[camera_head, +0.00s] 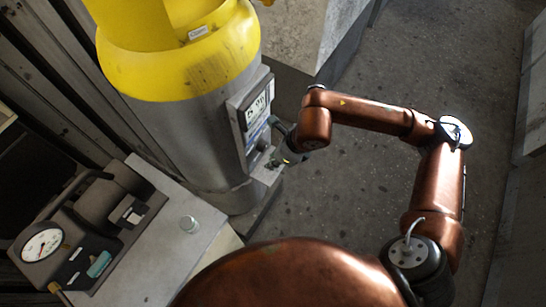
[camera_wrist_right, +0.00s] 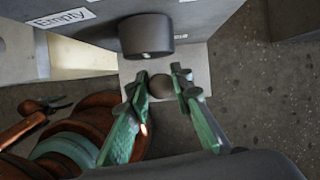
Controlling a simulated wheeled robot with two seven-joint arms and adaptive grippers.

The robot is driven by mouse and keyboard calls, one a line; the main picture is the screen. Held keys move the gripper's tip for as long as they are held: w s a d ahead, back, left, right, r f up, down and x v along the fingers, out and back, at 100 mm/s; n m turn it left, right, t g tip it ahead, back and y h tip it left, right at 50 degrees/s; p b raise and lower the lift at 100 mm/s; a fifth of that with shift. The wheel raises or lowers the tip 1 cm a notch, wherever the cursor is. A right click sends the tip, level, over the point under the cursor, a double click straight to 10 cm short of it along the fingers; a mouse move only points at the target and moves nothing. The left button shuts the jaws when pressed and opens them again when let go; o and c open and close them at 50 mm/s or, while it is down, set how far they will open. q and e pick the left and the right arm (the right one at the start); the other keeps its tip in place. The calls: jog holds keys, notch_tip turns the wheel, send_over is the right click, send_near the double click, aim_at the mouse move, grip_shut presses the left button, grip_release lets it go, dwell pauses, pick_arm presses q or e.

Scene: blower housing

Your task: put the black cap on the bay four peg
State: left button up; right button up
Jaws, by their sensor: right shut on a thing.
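My right gripper (camera_head: 287,158) is beside the front of the grey housing (camera_head: 195,140), close under its panel (camera_head: 252,110). In the right wrist view its two green fingers (camera_wrist_right: 160,92) are closed in on a small dark round piece (camera_wrist_right: 160,84), which looks like the black cap. A light ledge (camera_wrist_right: 192,72) lies beyond and below the fingertips. A dark cylinder (camera_wrist_right: 146,36) sticks out of the grey face just ahead of the held piece, apart from it. I cannot make out which peg is bay four. My left gripper is out of view.
A yellow top (camera_head: 180,70) covers the housing. An "Empty" label (camera_wrist_right: 62,17) shows in the wrist view. The floor (camera_head: 360,190) at right is clear.

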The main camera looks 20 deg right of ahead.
jog(key=shift+f+b, duration=0.45)
jog(key=shift+f, duration=0.4)
jog(key=o, duration=1)
jog(key=v, duration=1.2)
